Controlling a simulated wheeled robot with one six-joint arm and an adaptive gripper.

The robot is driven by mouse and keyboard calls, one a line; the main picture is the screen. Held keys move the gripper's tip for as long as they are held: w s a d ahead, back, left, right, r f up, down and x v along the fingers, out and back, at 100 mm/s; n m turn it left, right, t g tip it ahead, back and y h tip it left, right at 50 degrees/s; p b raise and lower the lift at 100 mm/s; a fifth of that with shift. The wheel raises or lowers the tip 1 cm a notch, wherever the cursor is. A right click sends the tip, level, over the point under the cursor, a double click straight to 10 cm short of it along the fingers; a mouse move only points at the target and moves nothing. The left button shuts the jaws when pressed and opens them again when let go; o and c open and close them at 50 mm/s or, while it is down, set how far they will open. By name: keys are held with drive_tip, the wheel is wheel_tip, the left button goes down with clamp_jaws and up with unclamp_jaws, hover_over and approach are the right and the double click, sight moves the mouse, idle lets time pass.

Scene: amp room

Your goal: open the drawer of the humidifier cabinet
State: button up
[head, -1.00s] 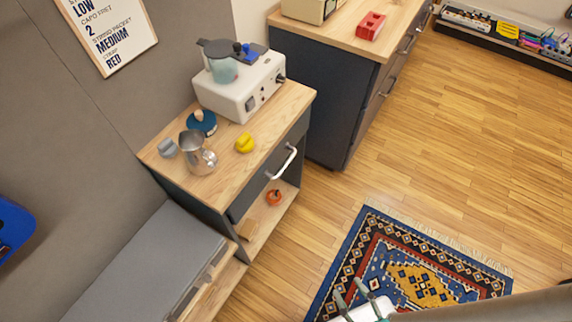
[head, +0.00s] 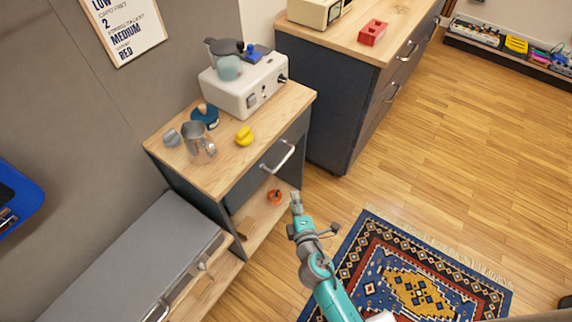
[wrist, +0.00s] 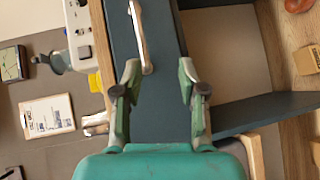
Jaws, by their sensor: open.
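The humidifier cabinet (head: 185,176) has a light wood top, a dark drawer front (head: 262,170) and an open shelf below. The drawer is shut and has a silver bar handle (head: 278,157). In the wrist view the handle (wrist: 139,38) stands just beyond the fingertips, nearer the left finger. My gripper (head: 297,200) is in front of the cabinet's lower right, below the handle in the head view. In the wrist view my gripper (wrist: 160,75) is open, with the dark drawer front between its fingers and nothing held.
On top stand a white humidifier (head: 244,85), a metal pitcher (head: 198,144) and a yellow object (head: 244,136). An orange-red object (head: 275,197) sits on the shelf. A grey bench (head: 130,265) is at left, a dark cabinet (head: 325,110) behind. A rug (head: 400,265) covers the floor at front.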

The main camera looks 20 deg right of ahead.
drive_tip(key=n, duration=0.1)
approach(283, 160)
drive_tip(key=s+f, duration=0.1)
drive_tip(key=f, duration=0.1)
drive_tip(key=shift+n+t+h, duration=0.3)
drive_tip(key=shift+t, duration=0.1)
drive_tip(key=x, duration=1.1)
drive_tip(key=shift+a+r, duration=0.1)
drive_tip(key=shift+r, duration=0.2)
clamp_jaws()
